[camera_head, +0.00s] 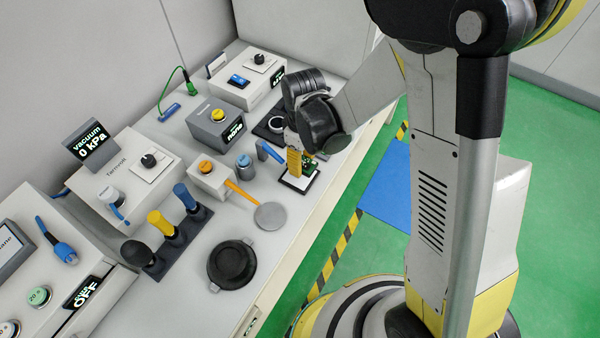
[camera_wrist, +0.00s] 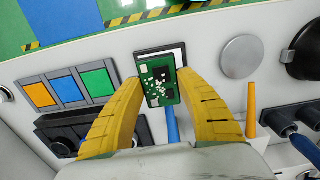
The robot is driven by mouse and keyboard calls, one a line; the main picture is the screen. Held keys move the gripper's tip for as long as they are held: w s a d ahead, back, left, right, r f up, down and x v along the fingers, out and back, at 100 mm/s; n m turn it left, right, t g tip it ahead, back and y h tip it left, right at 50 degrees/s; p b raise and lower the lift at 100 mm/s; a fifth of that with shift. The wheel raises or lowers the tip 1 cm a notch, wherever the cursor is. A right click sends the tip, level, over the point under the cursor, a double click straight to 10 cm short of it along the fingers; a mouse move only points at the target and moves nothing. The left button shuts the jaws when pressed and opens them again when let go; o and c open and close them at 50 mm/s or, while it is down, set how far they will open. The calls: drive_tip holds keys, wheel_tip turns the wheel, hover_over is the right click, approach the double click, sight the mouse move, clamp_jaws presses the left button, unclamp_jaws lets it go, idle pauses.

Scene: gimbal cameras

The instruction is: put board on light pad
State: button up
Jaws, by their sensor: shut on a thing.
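The green circuit board (camera_wrist: 160,84) is held between the yellow fingers of my gripper (camera_wrist: 161,80) in the wrist view. In the head view the board (camera_head: 309,166) shows beside the yellow fingertips (camera_head: 301,164). The light pad (camera_head: 297,184), a white panel with a dark frame, lies on the bench below the gripper. In the wrist view the board covers much of the pad, and its far edge (camera_wrist: 154,52) shows. I cannot tell whether the board touches the pad.
A blue-handled tool (camera_head: 268,152) lies close to the pad. A tray with orange, blue and green squares (camera_wrist: 68,90) is left in the wrist view. The bench edge is close.

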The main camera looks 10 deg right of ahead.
drive_tip(key=shift+a+f, duration=0.45)
drive_tip(key=shift+f+b, duration=0.85)
drive_tip(key=shift+f, duration=0.95)
drive_tip(key=shift+d, duration=0.1)
drive_tip(key=shift+f, duration=0.15)
drive_tip(key=o, duration=1.1)
drive_tip(key=shift+c, duration=0.2)
